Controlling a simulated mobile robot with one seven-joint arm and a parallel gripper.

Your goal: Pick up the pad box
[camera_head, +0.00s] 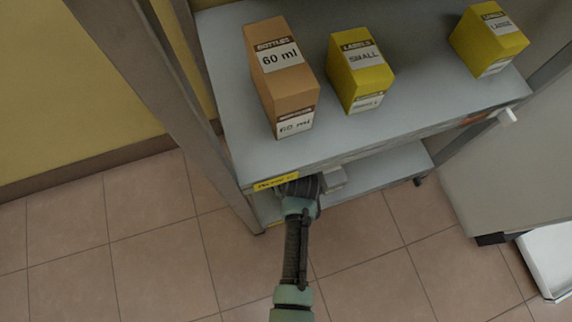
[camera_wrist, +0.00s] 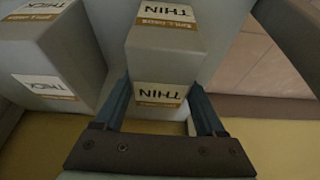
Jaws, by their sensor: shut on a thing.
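In the wrist view a pale grey box (camera_wrist: 166,52) has white-and-brown labels reading "THIN", seen upside down. I take it to be the pad box; its smaller print is hard to read. My gripper (camera_wrist: 160,96) has one finger on each side of the box's near end and is shut on it. A similar box labelled "THICK" (camera_wrist: 60,62) stands to the left. In the head view my gripper (camera_head: 301,186) reaches under the upper shelf, where its fingers are hidden. A pale box corner (camera_head: 334,180) shows beside it.
The upper grey shelf (camera_head: 225,60) overhangs my gripper. On it stand an orange "60 ml" bottles box (camera_head: 279,75), a yellow "SMALL" labels box (camera_head: 359,72) and a yellow "LARGE" box (camera_head: 488,40). A shelf post (camera_head: 165,95) is at left. The tiled floor (camera_head: 150,260) in front is clear.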

